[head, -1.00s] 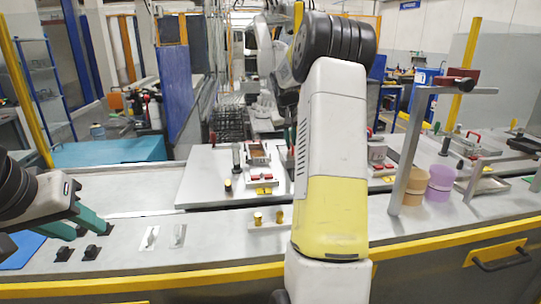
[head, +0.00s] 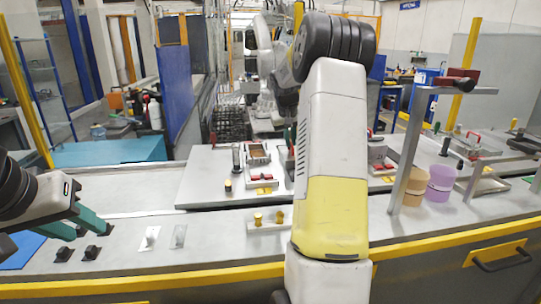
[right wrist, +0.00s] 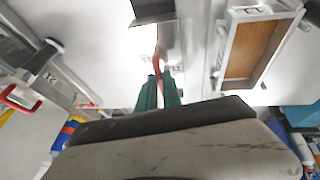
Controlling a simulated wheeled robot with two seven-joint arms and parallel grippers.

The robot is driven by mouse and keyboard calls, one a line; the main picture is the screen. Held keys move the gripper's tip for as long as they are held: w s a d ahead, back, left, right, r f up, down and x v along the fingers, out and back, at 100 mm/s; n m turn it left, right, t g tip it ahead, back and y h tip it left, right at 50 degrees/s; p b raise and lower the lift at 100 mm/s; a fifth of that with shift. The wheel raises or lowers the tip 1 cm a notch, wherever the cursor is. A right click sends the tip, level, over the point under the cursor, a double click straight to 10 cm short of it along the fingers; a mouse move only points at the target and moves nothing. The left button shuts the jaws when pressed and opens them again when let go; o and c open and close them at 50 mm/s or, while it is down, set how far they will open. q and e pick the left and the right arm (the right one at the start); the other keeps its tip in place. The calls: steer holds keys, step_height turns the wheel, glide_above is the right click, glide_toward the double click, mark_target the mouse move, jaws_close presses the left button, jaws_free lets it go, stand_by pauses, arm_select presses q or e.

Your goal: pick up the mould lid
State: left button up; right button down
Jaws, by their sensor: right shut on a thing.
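My right gripper (right wrist: 159,92) has its green fingers closed around a thin red handle (right wrist: 157,64) in the right wrist view. This looks like the handle of the mould lid; the lid's body is hard to make out against the bright surface. In the head view my white and yellow right arm hides most of that spot. An open mould box with a brown inside (right wrist: 250,50) lies to the right in the right wrist view. My left gripper (head: 92,230) has its green fingers apart and empty, low over the left of the front bench.
The bench (head: 130,258) holds small black blocks (head: 92,253) and a holder with brass knobs (head: 268,219). A grey post stand (head: 408,150), a tan pot (head: 411,186) and a purple pot (head: 440,183) stand right of my arm. Another red handle (right wrist: 20,98) is at left.

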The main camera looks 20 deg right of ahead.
steer(key=shift+r, duration=0.15)
steer(key=shift+r, duration=0.5)
step_height(320, 180, up, 3)
steer(key=shift+f, duration=0.2)
steer(key=s+a, duration=0.3)
steer(key=s, duration=0.4)
steer(key=s+a+r, duration=0.1)
steer(key=s+a, duration=0.2)
steer(key=s, duration=0.5)
steer(key=shift+w+r, duration=0.1)
